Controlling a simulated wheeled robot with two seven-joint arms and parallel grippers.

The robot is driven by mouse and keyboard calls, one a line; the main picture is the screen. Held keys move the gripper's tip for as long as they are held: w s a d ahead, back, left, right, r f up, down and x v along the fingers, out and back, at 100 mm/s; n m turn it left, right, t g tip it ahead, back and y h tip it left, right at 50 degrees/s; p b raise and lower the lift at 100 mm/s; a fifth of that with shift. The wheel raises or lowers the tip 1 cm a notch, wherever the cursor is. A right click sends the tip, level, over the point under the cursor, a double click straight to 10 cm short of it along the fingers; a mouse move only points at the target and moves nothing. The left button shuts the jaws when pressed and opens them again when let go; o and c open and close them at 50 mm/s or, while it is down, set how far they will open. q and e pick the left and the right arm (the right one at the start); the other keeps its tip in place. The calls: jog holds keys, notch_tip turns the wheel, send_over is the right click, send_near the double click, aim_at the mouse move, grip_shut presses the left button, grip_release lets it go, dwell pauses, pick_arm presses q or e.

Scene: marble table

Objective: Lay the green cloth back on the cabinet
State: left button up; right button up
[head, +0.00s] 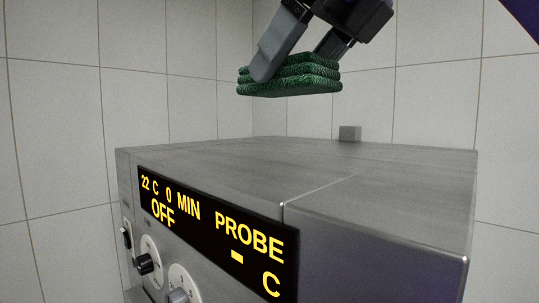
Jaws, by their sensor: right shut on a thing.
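The green cloth (290,86) is a folded, layered stack. My right gripper (290,62) comes in from the top and is shut on it, with one finger across its near left side and the other at its far right. The cloth hangs in the air, nearly level, above the back part of the metal cabinet (300,165). A gap shows between the cloth and the cabinet's flat top. My left gripper is not in view.
The cabinet's top is bare except for a small grey block (350,133) at the back edge. The front has a lit display (215,215) and knobs (148,263). White tiled walls (60,120) stand behind and to the left.

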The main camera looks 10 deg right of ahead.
aim_at(288, 96)
jog(key=w, duration=0.1)
jog(key=w+f, duration=0.2)
jog(key=w, duration=0.1)
jog(key=shift+a, duration=0.2)
jog(key=f, duration=0.1)
jog(key=w+f+b, duration=0.1)
jog(key=f, duration=0.1)
jog(key=shift+w+a, duration=0.1)
jog(key=shift+w, duration=0.05)
jog(key=w+f, duration=0.3)
jog(key=shift+f+b, duration=0.5)
jog(key=shift+f, duration=0.4)
jog(key=shift+s+f, duration=0.1)
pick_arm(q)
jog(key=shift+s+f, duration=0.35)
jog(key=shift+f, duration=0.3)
pick_arm(e)
jog(key=shift+s, duration=0.2)
jog(key=shift+f, duration=0.2)
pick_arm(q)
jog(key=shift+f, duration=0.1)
pick_arm(e)
jog(key=o, duration=1.1)
